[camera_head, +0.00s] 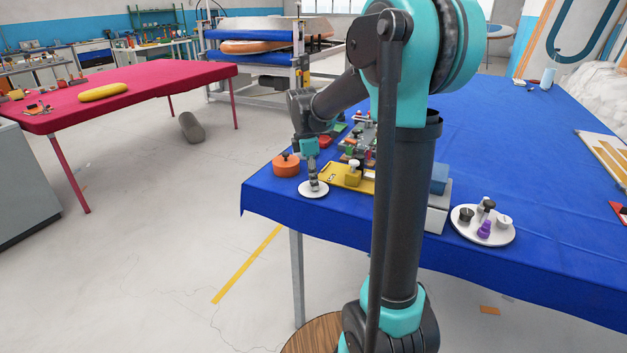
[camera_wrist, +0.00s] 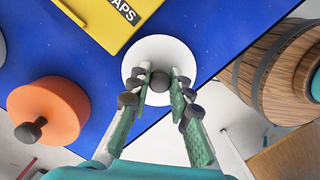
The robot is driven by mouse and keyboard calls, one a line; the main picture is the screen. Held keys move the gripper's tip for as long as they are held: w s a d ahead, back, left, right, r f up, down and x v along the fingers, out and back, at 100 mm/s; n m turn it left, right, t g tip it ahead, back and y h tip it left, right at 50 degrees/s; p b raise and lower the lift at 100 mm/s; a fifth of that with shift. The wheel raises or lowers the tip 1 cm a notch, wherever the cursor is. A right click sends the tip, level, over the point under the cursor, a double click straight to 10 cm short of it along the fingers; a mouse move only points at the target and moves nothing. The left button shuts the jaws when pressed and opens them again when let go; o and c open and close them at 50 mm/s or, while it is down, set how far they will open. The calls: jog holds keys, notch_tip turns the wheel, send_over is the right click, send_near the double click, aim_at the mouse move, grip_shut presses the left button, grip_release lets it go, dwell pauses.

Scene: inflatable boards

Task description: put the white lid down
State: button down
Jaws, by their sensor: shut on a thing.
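The white lid (camera_head: 313,189) is a flat round disc with a dark knob, at the near left part of the blue table (camera_head: 268,208). In the wrist view the white lid (camera_wrist: 140,57) lies level below the fingers. My gripper (camera_head: 313,183) points straight down over it. In the wrist view my gripper (camera_wrist: 160,88) is shut on the knob, with one finger on each side. The lid is over the blue cloth close to the table edge; I cannot tell whether it touches the cloth.
An orange round pot (camera_head: 286,167) with a dark knob stands just left of the lid. A yellow box (camera_head: 338,179) marked with letters is close on the right. A white round tray (camera_head: 466,234) holds several small items farther right. A wooden barrel (camera_wrist: 262,70) stands beyond the table edge.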

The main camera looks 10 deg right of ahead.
aim_at(309, 188)
jog(key=shift+f, duration=0.1)
jog(key=c, duration=1.4)
grip_release()
notch_tip(309, 188, up, 12)
jog(key=a, duration=0.1)
jog(key=shift+a, duration=0.25)
